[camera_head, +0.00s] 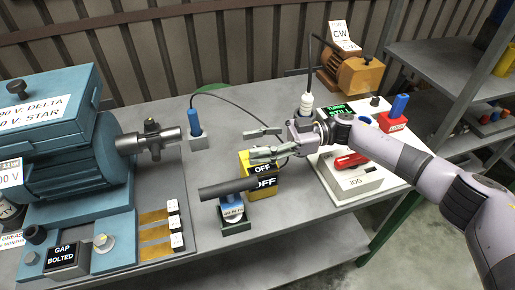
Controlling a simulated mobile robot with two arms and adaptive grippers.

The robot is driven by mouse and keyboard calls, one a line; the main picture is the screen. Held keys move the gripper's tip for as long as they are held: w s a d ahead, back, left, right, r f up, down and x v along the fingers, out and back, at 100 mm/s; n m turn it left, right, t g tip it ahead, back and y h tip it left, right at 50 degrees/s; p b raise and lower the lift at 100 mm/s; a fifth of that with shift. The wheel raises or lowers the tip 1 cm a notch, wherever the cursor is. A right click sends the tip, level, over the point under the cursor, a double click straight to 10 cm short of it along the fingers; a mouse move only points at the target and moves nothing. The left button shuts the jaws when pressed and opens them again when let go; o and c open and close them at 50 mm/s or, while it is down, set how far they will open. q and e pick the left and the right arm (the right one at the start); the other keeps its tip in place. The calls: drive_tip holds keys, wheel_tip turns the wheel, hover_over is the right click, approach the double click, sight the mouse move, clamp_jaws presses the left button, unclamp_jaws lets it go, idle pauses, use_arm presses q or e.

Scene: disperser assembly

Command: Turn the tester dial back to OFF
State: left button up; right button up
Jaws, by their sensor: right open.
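The tester is a yellow box (245,159) on the bench, with a black label reading OFF on its upper part and a larger OFF label (264,181) on its front. My right gripper (263,143) comes in from the right, just above and behind the tester. Its fingers point left, spread apart, with nothing between them. The gripper covers part of the tester's top, and I cannot make out the dial itself. My left gripper is not in view.
A blue motor (75,165) fills the left. A white JOG box (350,182) with a red switch stands right. The bench's front middle (290,222) is clear.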

wheel_tip(320, 180, up, 8)
drive_tip(key=shift+r, duration=0.15)
idle(0.3)
